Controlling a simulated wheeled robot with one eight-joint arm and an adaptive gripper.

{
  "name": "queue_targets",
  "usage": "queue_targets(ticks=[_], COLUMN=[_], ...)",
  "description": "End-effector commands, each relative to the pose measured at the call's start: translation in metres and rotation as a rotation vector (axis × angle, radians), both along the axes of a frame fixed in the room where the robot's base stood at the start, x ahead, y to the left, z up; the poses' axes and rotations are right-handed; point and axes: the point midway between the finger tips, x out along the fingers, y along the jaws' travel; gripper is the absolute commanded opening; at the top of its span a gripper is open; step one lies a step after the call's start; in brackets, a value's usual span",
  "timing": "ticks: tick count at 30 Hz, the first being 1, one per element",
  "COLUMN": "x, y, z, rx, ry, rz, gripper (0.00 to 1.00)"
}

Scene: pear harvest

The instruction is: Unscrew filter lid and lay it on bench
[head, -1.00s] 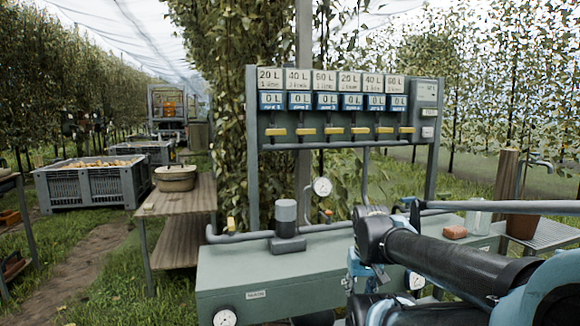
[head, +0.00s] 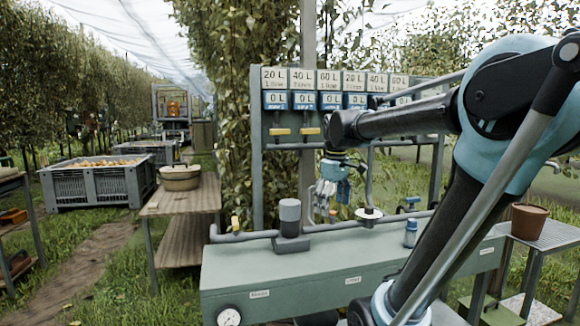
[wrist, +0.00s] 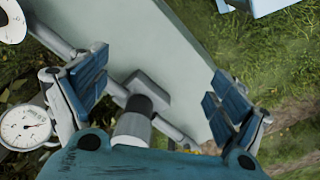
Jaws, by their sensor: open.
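The filter (head: 291,243) stands upright on the pale green bench (head: 320,283), on the pipe at its back left. Its light grey cylindrical lid (head: 290,211) is on top. My gripper (head: 328,203) is open and empty, right of the lid and above the bench in the head view. In the wrist view, the lid (wrist: 132,128) and the darker filter body (wrist: 139,104) show between the spread fingers of my gripper (wrist: 158,68), apart from both. The lower end of the lid is partly cut off by my gripper's body there.
A pipe (head: 245,237) with a yellow-handled valve (head: 235,222) runs along the bench back. A gauge (wrist: 25,127) lies beside the left finger in the wrist view. Bare bench top is free in front of the filter. A meter panel (head: 258,150) rises behind.

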Motion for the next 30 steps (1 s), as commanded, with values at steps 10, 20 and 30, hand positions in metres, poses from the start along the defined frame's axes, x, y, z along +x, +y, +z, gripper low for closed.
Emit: queue_targets(ticks=[10, 20, 30], x=[0.093, 0.144, 0.15], y=[0.074, 0.13, 0.138], z=[0.071, 0.101, 0.086], rx=[-0.034, -0.049, -0.052], ry=[0.046, 0.076, 0.08], rz=[0.43, 0.707, 0.747], gripper=[0.9, 0.9, 0.9])
